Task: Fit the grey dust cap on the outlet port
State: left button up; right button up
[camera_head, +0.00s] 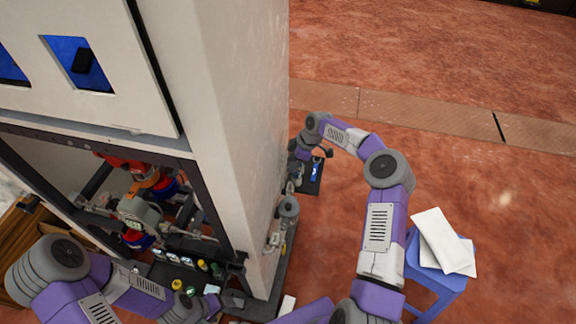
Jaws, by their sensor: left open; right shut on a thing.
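My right arm reaches along the outside of the tall white cabinet (215,90). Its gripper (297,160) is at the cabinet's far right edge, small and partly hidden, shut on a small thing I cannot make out. I cannot pick out the grey dust cap for sure. Grey pipe fittings (288,208) stand out from the cabinet's right side, below that gripper in the picture; I cannot tell which part is the outlet port. My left gripper (208,303) is open at the bottom, in front of the cabinet's open bay, its fingers hard to make out.
A dark shelf (312,178) with a blue item juts out beside the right gripper. The open bay holds pipes and a grey round housing (138,214). Several small items line its front ledge. A blue stool (437,275) with white sheets stands right. Reddish floor beyond is clear.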

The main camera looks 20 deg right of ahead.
jog(key=f, duration=0.2)
jog(key=n, duration=0.1)
jog(key=shift+a+f, duration=0.25)
jog(key=shift+f, duration=0.15)
jog(key=shift+f+b, duration=0.8)
jog(key=shift+f, duration=1.3)
jog(key=shift+b, duration=0.3)
jog(key=shift+f+b, duration=1.5)
jog(key=shift+f, duration=0.05)
jog(key=o, duration=1.3)
jog(key=shift+r, duration=0.15)
